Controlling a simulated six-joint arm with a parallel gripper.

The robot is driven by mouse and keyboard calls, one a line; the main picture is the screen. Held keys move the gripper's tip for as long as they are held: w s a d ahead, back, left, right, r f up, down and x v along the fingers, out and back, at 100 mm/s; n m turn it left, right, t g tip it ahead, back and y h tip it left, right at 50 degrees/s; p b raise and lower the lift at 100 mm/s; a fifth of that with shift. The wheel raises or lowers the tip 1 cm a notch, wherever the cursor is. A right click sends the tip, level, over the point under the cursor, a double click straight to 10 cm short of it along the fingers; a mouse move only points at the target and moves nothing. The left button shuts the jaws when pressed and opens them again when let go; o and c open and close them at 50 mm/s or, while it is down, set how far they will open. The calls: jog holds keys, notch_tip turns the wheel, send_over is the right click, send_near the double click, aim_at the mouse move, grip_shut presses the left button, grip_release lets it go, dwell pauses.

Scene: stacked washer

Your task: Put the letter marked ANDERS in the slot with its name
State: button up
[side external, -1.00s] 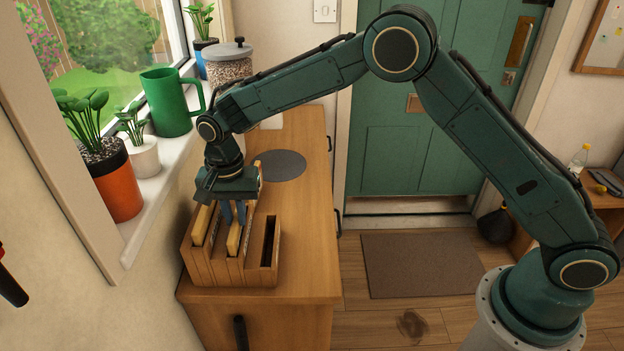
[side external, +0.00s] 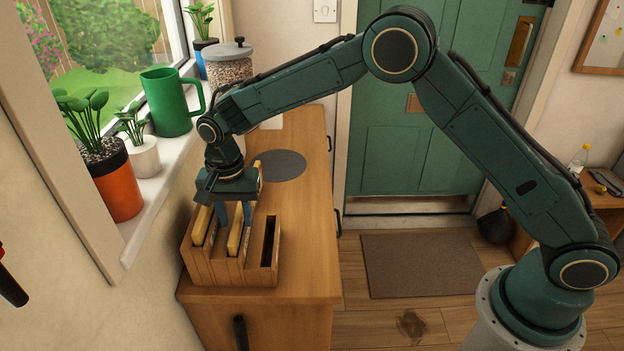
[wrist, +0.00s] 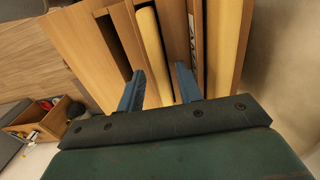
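The wooden letter rack (side external: 215,268) stands on the cabinet's near end. It holds cream-yellow letters upright in separate slots: one on the left (side external: 201,226) and one nearer the middle (side external: 235,236). My gripper (side external: 234,213) is low over the rack, blue fingers pointing down. In the wrist view my gripper (wrist: 160,72) is open, its fingers apart on either side of one yellow letter (wrist: 152,45), with a gap at the right finger. Another yellow letter (wrist: 228,45) is to the right. Between them a white strip (wrist: 193,35) carries dark lettering I cannot read fully. No full name is readable.
A dark slot (side external: 268,243) at the rack's right side looks empty. A grey round mat (side external: 281,166) lies on the cabinet top (side external: 305,215) behind the rack. The windowsill on the left holds potted plants (side external: 113,180) and a green mug (side external: 170,105). The cabinet's right part is clear.

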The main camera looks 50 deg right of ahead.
notch_tip(320, 180, up, 12)
dwell(0.6)
jog(key=shift+r, duration=0.1)
dwell(0.4)
jog(key=s+d+r+n+t, duration=0.3)
jog(key=s+d+r+n, duration=0.1)
jog(key=s+d+r, duration=0.95)
jog(key=s+d+f+n+t, duration=0.1)
jog(key=s+d, duration=0.1)
jog(key=s, duration=0.4)
jog(key=s+d+f+n, duration=0.2)
jog(key=s+d, duration=0.1)
jog(key=s, duration=0.4)
jog(key=s+d+f+n+t, duration=0.1)
jog(key=s+d+n, duration=0.1)
jog(key=s, duration=0.5)
jog(key=shift+s+d+f+t, duration=0.15)
jog(key=shift+d+f+t, duration=0.15)
jog(key=shift+d+f, duration=0.1)
